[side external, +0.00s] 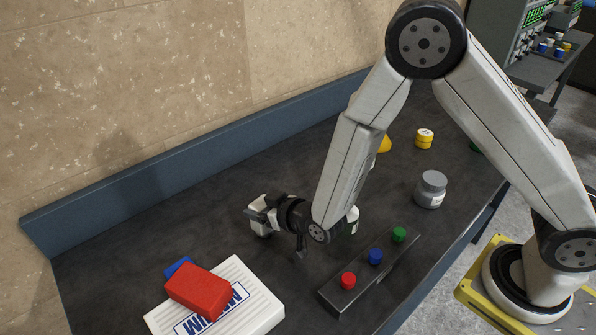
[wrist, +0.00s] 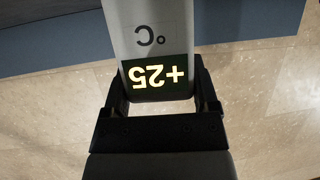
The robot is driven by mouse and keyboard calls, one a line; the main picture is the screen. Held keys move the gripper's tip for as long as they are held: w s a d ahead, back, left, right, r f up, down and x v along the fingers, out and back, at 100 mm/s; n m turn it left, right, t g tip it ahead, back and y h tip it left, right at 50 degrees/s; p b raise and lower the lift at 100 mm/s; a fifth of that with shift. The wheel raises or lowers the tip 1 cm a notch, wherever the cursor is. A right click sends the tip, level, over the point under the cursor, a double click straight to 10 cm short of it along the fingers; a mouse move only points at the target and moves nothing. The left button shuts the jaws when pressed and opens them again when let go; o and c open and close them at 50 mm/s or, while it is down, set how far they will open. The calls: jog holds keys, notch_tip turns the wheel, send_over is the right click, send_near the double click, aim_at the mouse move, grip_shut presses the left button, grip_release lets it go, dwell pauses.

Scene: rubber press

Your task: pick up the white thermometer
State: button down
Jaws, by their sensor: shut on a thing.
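The white thermometer (wrist: 157,40) is between the fingers of my gripper (wrist: 160,100) in the wrist view. Its dark display reads "+25" with "°C" beside it, upside down in this view. In the side external view my gripper (side external: 259,212) is shut on the white thermometer (side external: 259,228), near the back part of the dark table. The thermometer is partly hidden by the fingers. I cannot tell whether its lower end touches the table.
A red block (side external: 198,291) and a blue piece (side external: 178,267) lie on a white box (side external: 250,304). A button panel (side external: 340,290) with red, blue and green buttons is at the front. A grey jar (side external: 431,188) and a yellow pot (side external: 424,138) stand right. A blue ledge (side external: 130,205) runs along the wall.

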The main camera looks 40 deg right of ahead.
jog(key=shift+r, duration=4.8)
